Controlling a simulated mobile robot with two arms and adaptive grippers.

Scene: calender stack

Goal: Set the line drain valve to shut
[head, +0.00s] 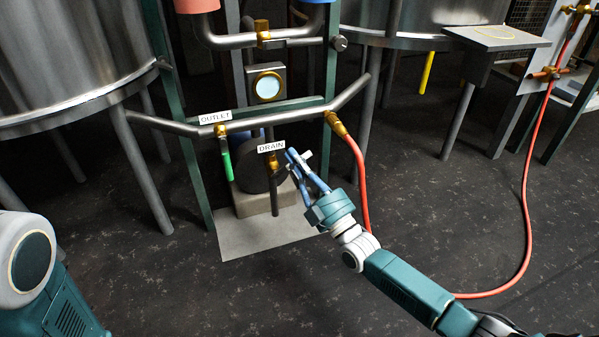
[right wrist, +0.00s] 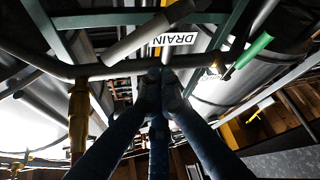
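The drain valve (head: 273,161) is a small brass fitting on a vertical grey pipe, just under the white DRAIN label (head: 271,147). The label also shows in the right wrist view (right wrist: 174,39), upside down. The valve's handle is not clear in either view; my gripper is over or close to that spot. My right gripper (head: 297,158) has blue fingers and points at the valve from the right. In the right wrist view its fingertips (right wrist: 160,92) come close together near the pipe under the label. Whether they hold something is not clear. My left gripper is out of view.
The outlet valve (head: 221,131) has a green handle (head: 226,160) hanging down, left of the drain. A red hose (head: 359,180) drops from a brass fitting right of the drain. Steel tanks (head: 75,50) stand behind.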

